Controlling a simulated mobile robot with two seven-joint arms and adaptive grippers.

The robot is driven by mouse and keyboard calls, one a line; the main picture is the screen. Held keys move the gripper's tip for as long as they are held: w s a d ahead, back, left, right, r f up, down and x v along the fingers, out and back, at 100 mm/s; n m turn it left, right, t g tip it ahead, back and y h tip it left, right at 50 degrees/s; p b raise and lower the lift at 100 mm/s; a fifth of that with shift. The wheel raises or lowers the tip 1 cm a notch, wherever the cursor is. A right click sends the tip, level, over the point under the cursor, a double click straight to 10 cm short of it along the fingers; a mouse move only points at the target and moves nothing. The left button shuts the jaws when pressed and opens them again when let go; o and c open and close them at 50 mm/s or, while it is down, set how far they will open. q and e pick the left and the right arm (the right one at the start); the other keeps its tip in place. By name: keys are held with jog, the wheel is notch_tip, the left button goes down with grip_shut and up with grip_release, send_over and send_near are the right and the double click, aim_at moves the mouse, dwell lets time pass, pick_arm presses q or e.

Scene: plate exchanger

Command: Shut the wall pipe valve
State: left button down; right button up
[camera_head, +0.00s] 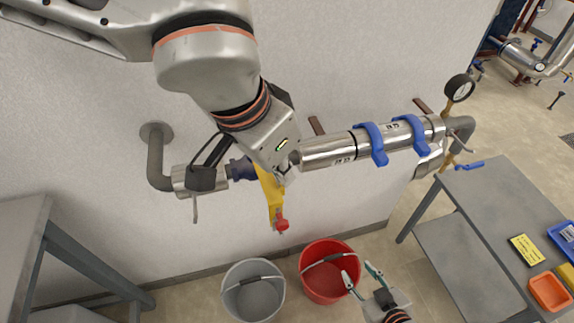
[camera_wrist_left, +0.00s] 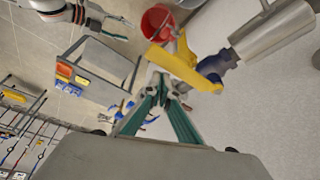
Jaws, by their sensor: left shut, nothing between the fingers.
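The wall pipe valve has a dark blue body (camera_head: 241,169) on a grey metal pipe at the wall. Its yellow lever (camera_head: 269,193) hangs down and slightly right, with a red tip (camera_head: 281,224). My left gripper (camera_head: 284,178) is at the lever's upper part, its fingertips partly hidden by the wrist. In the left wrist view the shut, empty fingers (camera_wrist_left: 165,88) are close to the yellow lever (camera_wrist_left: 183,66); contact cannot be told. The blue valve body (camera_wrist_left: 218,62) shows beside it. My right gripper (camera_head: 361,274) is open and empty, low in front of the red bucket.
The pipe (camera_head: 330,150) with blue clamps (camera_head: 376,145) runs right to a gauge (camera_head: 459,87). A grey bucket (camera_head: 253,292) and red bucket (camera_head: 330,272) stand on the floor below. A grey table (camera_head: 500,215) with small bins is at right; another grey table (camera_head: 40,222) is at left.

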pick_arm(q)
jog(key=shift+s+a+f, duration=0.1)
jog(key=shift+s+a, duration=0.3)
jog(key=shift+a, duration=0.35)
jog(key=shift+r, duration=0.45)
jog(key=v, duration=1.1)
jog(key=shift+r, duration=0.2)
